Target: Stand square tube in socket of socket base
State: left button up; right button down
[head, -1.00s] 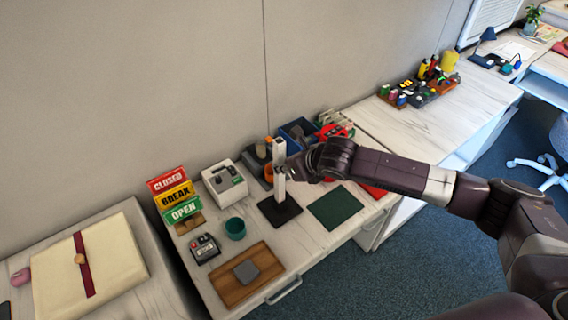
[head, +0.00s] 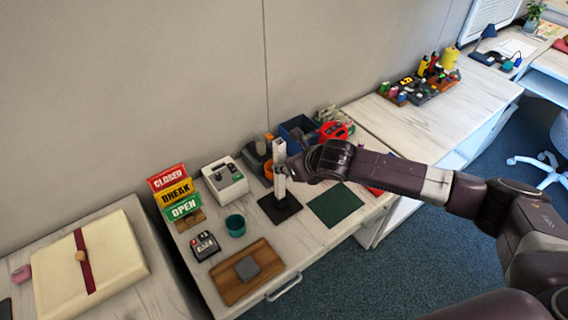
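The square tube (head: 280,188) is pale, long and upright. It stands over the dark square socket base (head: 289,212) on the desk. Its lower end meets the base in the picture; I cannot tell whether it sits inside the socket, which is hidden. My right gripper (head: 282,170) reaches in from the right at about the tube's middle height. Its dark fingers cross the tube and look shut on it. My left gripper is not in view.
A dark green mat (head: 335,204) lies right of the base. A teal cup (head: 236,225), a white device (head: 225,182) and a wooden board (head: 233,287) are to the left. A blue bin (head: 298,131) and red items stand behind my gripper.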

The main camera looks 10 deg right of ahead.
dwell(0.3)
jog(key=c, duration=1.7)
grip_release()
jog(key=shift+o, duration=0.2)
jog(key=shift+f, duration=0.1)
jog(key=o, duration=0.5)
jog(key=shift+s+d+r+p, duration=0.3)
jog(key=shift+s+r+p, duration=0.35)
jog(key=shift+r+p, duration=0.55)
jog(key=shift+s+d+r+p, duration=0.25)
jog(key=shift+s+r+p, duration=0.45)
jog(key=shift+r+p, duration=0.45)
jog(key=shift+s+d+r+p, duration=0.3)
jog(key=shift+s+r+p, duration=0.35)
jog(key=shift+r+p, duration=0.55)
jog(key=shift+a+r, duration=0.1)
